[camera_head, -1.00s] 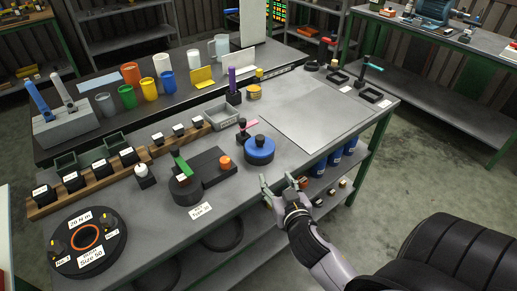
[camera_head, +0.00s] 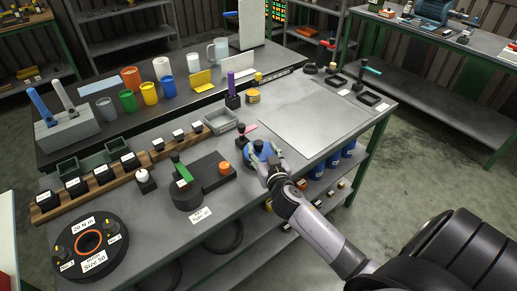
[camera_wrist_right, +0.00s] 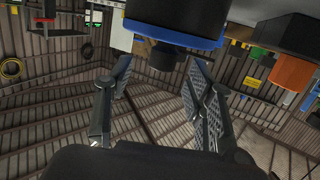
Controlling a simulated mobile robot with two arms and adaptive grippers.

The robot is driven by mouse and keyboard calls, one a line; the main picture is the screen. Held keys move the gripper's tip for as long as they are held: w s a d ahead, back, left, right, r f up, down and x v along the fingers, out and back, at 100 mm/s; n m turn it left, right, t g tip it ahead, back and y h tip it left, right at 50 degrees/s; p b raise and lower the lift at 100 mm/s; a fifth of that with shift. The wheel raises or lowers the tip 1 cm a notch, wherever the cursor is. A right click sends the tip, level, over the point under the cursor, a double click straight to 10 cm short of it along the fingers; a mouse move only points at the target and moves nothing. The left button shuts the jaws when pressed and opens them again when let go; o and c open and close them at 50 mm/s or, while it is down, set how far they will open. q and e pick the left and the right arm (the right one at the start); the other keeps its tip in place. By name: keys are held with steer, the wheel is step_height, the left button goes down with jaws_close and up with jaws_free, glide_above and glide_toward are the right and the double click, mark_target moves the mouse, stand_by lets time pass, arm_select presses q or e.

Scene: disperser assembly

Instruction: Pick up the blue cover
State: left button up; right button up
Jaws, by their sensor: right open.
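The blue cover (camera_head: 264,154) is a round blue piece with a black knob on top, on the workbench near its front edge. My right gripper (camera_head: 266,163) is at the cover's near side and hides part of it in the head view. In the right wrist view, the cover's blue rim (camera_wrist_right: 175,35) is at the top, with the dark knob below it. The two fingers of my right gripper (camera_wrist_right: 160,76) are spread apart, with the knob just beyond the gap between them. I cannot tell whether they touch it. My left gripper is not in view.
A dark block with an orange knob (camera_head: 224,168) stands left of the cover. A grey tray (camera_head: 221,121) and a small black stand with a pink piece lie behind.

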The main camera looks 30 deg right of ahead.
mark_target(260, 146)
steer(key=x, duration=0.4)
steer(key=shift+w+p, duration=0.2)
steer(key=shift+p, duration=0.2)
jaws_close()
stand_by(0.5)
